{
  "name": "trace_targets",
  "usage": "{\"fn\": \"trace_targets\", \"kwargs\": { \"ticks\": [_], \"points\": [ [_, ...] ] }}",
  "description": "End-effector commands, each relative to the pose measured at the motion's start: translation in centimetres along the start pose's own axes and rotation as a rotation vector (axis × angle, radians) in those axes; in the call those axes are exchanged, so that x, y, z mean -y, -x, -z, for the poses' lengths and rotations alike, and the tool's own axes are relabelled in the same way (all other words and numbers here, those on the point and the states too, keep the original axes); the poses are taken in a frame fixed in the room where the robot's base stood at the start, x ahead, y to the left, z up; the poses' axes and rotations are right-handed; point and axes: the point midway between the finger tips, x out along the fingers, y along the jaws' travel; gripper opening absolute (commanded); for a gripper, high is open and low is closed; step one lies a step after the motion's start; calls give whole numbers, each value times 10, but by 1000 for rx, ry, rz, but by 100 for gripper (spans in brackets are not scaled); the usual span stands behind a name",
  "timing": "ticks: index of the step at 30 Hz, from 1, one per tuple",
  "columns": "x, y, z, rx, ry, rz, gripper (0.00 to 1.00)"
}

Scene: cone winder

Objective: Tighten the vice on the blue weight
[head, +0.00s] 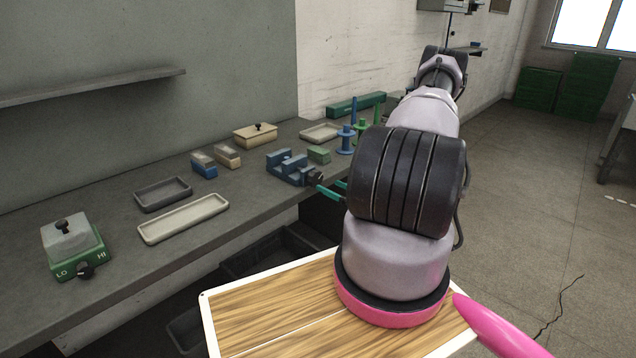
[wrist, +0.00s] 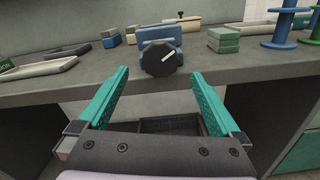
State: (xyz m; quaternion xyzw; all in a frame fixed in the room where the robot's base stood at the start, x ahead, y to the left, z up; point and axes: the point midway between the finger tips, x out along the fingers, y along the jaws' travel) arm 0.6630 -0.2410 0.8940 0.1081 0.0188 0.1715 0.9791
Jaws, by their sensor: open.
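The blue vice (head: 288,168) stands at the front edge of the grey bench; it also shows in the wrist view (wrist: 160,32). Its black round knob (wrist: 161,58) with a white pointer line faces me over the edge. My gripper (wrist: 160,74) is open, its teal fingers apart on either side of the knob's line and a little short of it, with nothing between them. A blue block with a pale top (head: 204,167) stands on the bench left of the vice, apart from it. I cannot tell whether a blue weight sits between the vice's blue jaws.
A tan block (head: 228,156) and green block (head: 319,155) stand near the vice. Blue and green spools (head: 346,142) stand to the right. Trays (head: 184,218) and a LO/HI dial box (head: 75,248) are at left. Dark bins (head: 270,252) sit under the bench.

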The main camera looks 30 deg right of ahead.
Motion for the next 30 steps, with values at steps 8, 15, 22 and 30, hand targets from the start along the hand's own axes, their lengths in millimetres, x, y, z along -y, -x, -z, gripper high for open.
{"fn": "trace_targets", "kwargs": {
  "ticks": [8, 15, 22, 30],
  "points": [
    [-1, -47, 0, -1, 2, -4, 100],
    [-1, -60, 0, -1, 0, -2, 100],
    [-1, -60, 0, -1, 0, -1, 96],
    [-1, -60, 0, -1, 0, -1, 17]
  ]
}}
